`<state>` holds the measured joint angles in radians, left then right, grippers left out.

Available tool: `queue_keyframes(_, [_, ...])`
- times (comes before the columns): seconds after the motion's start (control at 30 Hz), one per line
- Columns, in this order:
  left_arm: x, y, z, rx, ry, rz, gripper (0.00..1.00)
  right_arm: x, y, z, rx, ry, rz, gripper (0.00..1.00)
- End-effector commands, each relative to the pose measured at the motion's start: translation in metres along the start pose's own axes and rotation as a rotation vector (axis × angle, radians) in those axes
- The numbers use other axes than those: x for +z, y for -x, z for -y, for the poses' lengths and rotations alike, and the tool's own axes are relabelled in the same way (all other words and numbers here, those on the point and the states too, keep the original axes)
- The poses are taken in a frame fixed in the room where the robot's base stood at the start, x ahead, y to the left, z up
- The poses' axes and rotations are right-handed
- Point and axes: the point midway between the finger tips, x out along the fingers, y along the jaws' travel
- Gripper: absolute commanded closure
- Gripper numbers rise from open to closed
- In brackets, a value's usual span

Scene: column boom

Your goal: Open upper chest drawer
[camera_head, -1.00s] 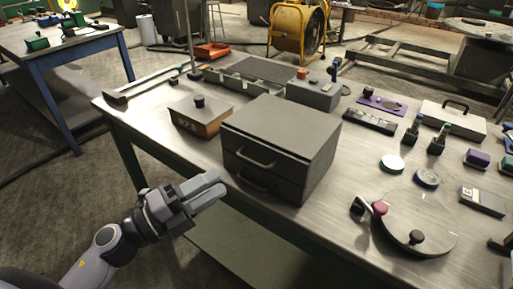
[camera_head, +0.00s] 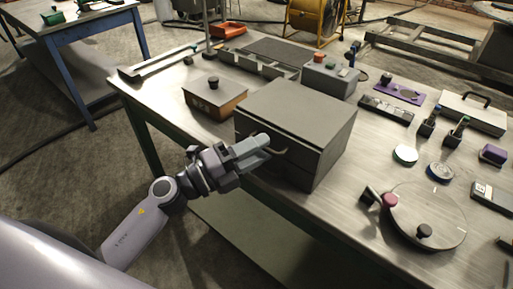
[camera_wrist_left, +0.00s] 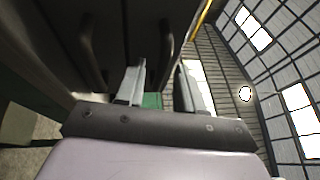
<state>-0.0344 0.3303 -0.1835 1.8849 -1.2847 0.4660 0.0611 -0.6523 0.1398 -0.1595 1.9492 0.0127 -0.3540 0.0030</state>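A dark grey chest (camera_head: 300,108) with two stacked drawers stands on the workbench; both drawers look shut. My left gripper (camera_head: 265,143) is at the upper drawer's front, its fingertips at the upper handle (camera_head: 281,151) and hiding part of it. In the left wrist view, the fingers (camera_wrist_left: 160,88) are apart, one on each side of the upper handle (camera_wrist_left: 166,45). I cannot tell whether they touch it. The lower handle (camera_wrist_left: 88,48) lies to the left in that view. My right gripper is not in view.
A small wooden box (camera_head: 214,97) with a black knob stands left of the chest. A round glass disc (camera_head: 425,215) with knobs lies to the right. The workbench (camera_head: 340,222) has its edge in front of the chest, with open floor before it.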

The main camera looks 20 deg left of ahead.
Motion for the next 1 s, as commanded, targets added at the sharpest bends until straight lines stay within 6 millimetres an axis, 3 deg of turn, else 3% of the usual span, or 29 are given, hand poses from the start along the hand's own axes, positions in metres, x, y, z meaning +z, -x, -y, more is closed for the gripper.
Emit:
queue_keyframes(0.13, [0.0000,0.0001,-0.0002,0.000,0.000,0.000,0.63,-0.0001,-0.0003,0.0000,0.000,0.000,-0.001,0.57])
queue_keyframes(0.23, [0.0000,0.0002,-0.0002,0.000,0.001,0.000,0.96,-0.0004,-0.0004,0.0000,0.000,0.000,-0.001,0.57])
queue_keyframes(0.27, [0.0000,0.0003,-0.0002,0.000,0.001,0.000,1.00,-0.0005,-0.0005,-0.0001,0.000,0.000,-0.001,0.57])
queue_keyframes(1.0, [0.0000,0.0006,-0.0003,0.000,0.001,0.000,1.00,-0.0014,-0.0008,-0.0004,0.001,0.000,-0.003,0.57])
